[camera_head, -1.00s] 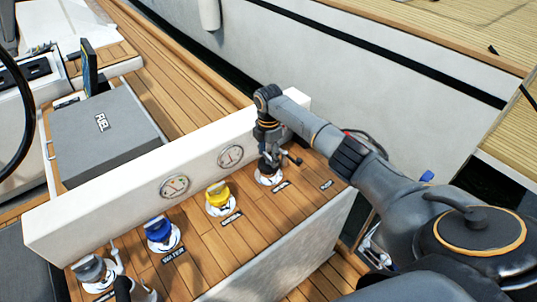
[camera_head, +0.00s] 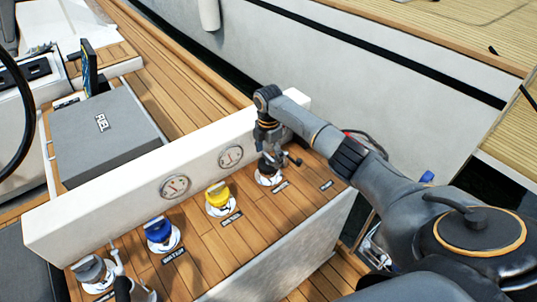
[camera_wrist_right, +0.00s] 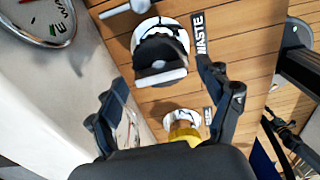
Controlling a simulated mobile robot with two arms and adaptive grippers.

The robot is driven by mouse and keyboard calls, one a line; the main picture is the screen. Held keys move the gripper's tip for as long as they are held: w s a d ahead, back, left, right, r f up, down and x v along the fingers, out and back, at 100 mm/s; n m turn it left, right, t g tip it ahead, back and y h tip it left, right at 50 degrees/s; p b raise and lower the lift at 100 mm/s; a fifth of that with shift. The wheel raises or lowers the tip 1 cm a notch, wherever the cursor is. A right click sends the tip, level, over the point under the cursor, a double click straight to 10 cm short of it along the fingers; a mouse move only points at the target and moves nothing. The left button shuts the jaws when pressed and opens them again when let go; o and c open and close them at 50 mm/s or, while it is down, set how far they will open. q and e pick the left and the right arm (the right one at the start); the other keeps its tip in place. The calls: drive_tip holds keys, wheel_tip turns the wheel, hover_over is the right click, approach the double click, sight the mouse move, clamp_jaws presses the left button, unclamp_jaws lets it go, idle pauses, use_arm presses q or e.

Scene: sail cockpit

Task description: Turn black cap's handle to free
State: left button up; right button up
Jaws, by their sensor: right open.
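The black cap (camera_head: 269,165) sits on a white round base at the far right end of the row of caps on the wooden deck panel. In the right wrist view the black cap (camera_wrist_right: 161,60) has a raised grey handle bar across it. My right gripper (camera_head: 270,150) is over the cap and points down at it. In the right wrist view my open right gripper (camera_wrist_right: 165,92) has one finger to each side of the cap, with visible gaps. The arm and gripper partly hide the cap in the head view. My left gripper cannot be made out.
A yellow cap (camera_head: 218,195), a blue cap (camera_head: 160,231) and a grey cap (camera_head: 90,270) stand in a row to the left. A white upright panel with round gauges (camera_head: 174,187) runs close behind them. A WASTE label (camera_wrist_right: 200,33) lies beside the black cap.

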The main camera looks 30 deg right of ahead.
sight(268, 156)
drive_tip(key=shift+r, duration=0.1)
wheel_tip(268, 156, up, 12)
idle(0.5)
idle(0.4)
